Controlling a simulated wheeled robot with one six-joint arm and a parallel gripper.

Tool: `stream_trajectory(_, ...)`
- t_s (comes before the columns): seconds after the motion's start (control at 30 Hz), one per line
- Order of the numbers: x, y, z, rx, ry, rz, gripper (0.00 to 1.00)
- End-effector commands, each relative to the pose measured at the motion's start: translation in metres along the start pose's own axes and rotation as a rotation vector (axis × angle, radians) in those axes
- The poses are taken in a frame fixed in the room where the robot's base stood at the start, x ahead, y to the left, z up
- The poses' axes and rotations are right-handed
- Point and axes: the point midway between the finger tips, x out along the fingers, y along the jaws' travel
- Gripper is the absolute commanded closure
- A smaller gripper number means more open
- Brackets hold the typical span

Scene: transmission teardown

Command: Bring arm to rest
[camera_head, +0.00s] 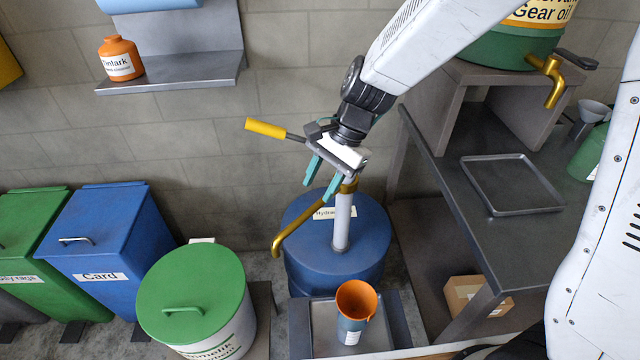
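My gripper (320,190) hangs from my white arm in the middle of the view, at the top of a hand pump. Its two teal fingers point down to the left and stand apart, with nothing visible held between them. The pump has a yellow-ended lever (266,128), a pale grey tube (342,222) and a brass spout (300,228). It stands on a blue drum (312,262) whose label is partly hidden. The gripper overlaps the lever and pump head here, and I cannot tell whether they touch.
An orange-rimmed cup (356,302) stands in a tray (324,318) before the drum. A green-lidded bin (190,285) and blue Card bin (105,240) are left. A workbench (440,155) with a flat tray (512,207) and Gear oil barrel (515,45) is right.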

Motion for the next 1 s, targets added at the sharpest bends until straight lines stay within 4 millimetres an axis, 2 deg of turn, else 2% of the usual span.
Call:
stream_trajectory(0.27, 0.001, 0.000, 0.000, -0.013, -0.001, 0.001, 0.62)
stream_trajectory(0.37, 0.002, 0.009, 0.004, -0.090, -0.018, 0.036, 0.62)
stream_trajectory(0.4, 0.004, 0.021, 0.006, -0.145, -0.031, 0.074, 0.62)
stream_trajectory(0.47, -0.004, 0.041, 0.014, -0.252, -0.041, 0.121, 0.62)
stream_trajectory(0.8, -0.091, 0.139, 0.035, -0.636, 0.034, 0.244, 0.62)
stream_trajectory(1.0, -0.138, 0.202, 0.048, -0.771, 0.138, 0.308, 0.62)
